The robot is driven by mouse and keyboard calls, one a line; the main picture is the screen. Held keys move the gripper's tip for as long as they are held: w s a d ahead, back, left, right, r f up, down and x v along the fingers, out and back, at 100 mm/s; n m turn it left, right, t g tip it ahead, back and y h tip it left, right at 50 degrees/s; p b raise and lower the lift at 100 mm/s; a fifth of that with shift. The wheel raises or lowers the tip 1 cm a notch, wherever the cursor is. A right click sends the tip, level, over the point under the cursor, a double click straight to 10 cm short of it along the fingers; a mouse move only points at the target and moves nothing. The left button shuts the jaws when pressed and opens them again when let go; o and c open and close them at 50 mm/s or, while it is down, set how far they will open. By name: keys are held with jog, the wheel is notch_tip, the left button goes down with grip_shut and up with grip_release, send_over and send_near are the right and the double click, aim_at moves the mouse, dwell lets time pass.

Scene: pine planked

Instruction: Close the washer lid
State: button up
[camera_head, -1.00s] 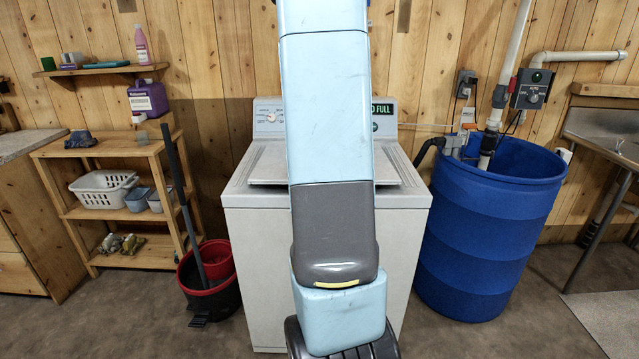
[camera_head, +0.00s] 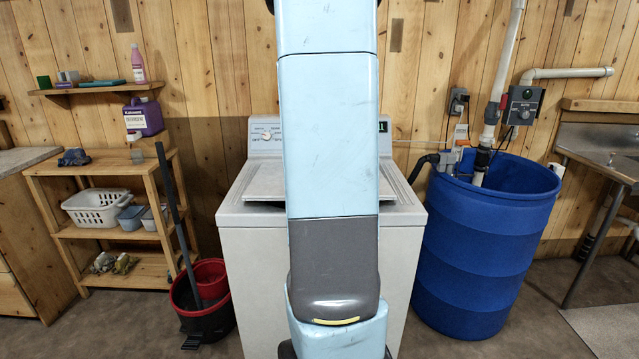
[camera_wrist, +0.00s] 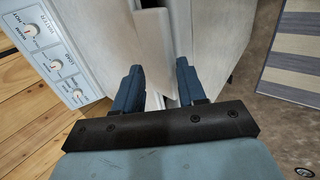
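The white washer (camera_head: 255,290) stands in the middle of the head view, partly hidden behind my arm. Its lid (camera_head: 268,180) shows on both sides of the arm, low over the top, with a dark gap under its front edge. In the wrist view a pale panel (camera_wrist: 155,45), which looks like the lid, lies just beyond and between my fingers. My gripper (camera_wrist: 159,67) has its two blue fingers apart, with nothing visibly clamped. I cannot tell whether a finger touches the panel. My gripper is hidden in the head view.
The washer's control panel (camera_wrist: 45,45) is at left in the wrist view. A blue barrel (camera_head: 475,255) with pipes stands right of the washer. A red and black bucket (camera_head: 205,310) and a wooden shelf (camera_head: 100,175) stand left. A striped mat (camera_wrist: 295,60) lies on the floor.

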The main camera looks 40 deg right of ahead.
jog(key=v, duration=1)
dwell(0.6)
